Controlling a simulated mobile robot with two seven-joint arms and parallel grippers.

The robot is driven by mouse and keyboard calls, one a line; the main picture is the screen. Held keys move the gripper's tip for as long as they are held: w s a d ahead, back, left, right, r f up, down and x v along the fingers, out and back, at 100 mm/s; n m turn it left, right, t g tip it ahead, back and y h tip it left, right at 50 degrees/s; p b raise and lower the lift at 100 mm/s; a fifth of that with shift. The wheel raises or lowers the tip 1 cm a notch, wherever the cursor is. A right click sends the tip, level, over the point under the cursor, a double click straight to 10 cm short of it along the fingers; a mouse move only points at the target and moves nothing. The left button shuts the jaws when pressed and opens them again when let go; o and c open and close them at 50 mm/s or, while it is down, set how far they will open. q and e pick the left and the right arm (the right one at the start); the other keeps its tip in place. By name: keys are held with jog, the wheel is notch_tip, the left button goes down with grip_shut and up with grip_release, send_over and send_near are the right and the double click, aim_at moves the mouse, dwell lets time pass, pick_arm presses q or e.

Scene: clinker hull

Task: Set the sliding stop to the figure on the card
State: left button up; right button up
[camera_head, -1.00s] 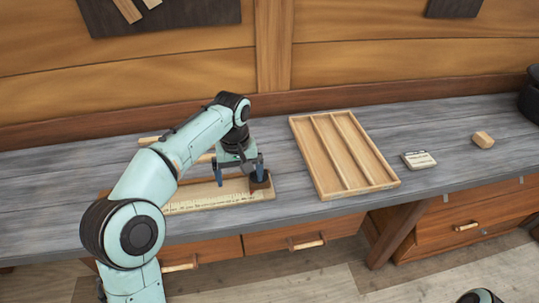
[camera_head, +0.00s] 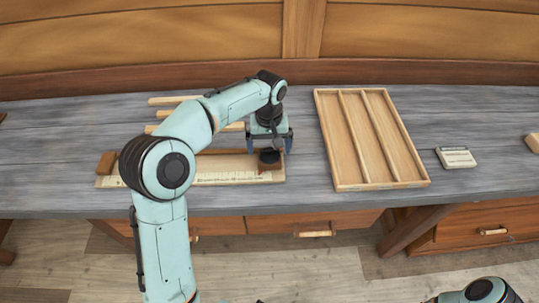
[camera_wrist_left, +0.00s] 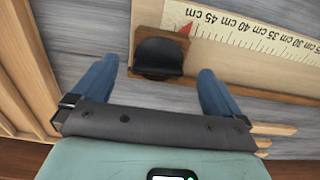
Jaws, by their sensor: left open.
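The sliding stop (camera_head: 269,158), a brown block with a black knob, sits at the right end of the ruled board (camera_head: 232,179). In the left wrist view the stop (camera_wrist_left: 158,58) has a red pointer near the 45 cm mark of the scale (camera_wrist_left: 255,35). My left gripper (camera_head: 270,143) is open over the stop; in the wrist view its blue fingers (camera_wrist_left: 156,75) are on either side of the knob, apart from it. The card (camera_head: 456,157) lies at the right of the bench; its figure is too small to read. My right gripper is out of view.
A shallow wooden tray with long compartments (camera_head: 324,140) lies right of the board. Wooden strips (camera_head: 176,100) lie behind the board. A brown block (camera_head: 106,164) stands at the board's left end. A small wooden block (camera_head: 533,142) is at the right edge.

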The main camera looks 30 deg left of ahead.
aim_at(269, 150)
pick_arm(q)
jog(key=shift+f, duration=2.05)
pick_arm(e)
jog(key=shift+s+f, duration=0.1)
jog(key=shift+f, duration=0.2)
pick_arm(q)
jog(key=c, duration=1.5)
jog(key=s+a, duration=0.2)
jog(key=a, duration=0.2)
jog(key=s+a+b, duration=0.1)
jog(key=s+a, duration=0.2)
jog(key=a, duration=0.2)
jog(key=s+a, duration=0.3)
jog(key=a, duration=0.1)
jog(key=shift+s+a+b, duration=0.2)
jog(key=shift+a+b, duration=0.15)
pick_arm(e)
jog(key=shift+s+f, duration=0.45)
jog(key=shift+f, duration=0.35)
pick_arm(q)
jog(key=o, duration=1.5)
jog(key=shift+r, duration=0.15)
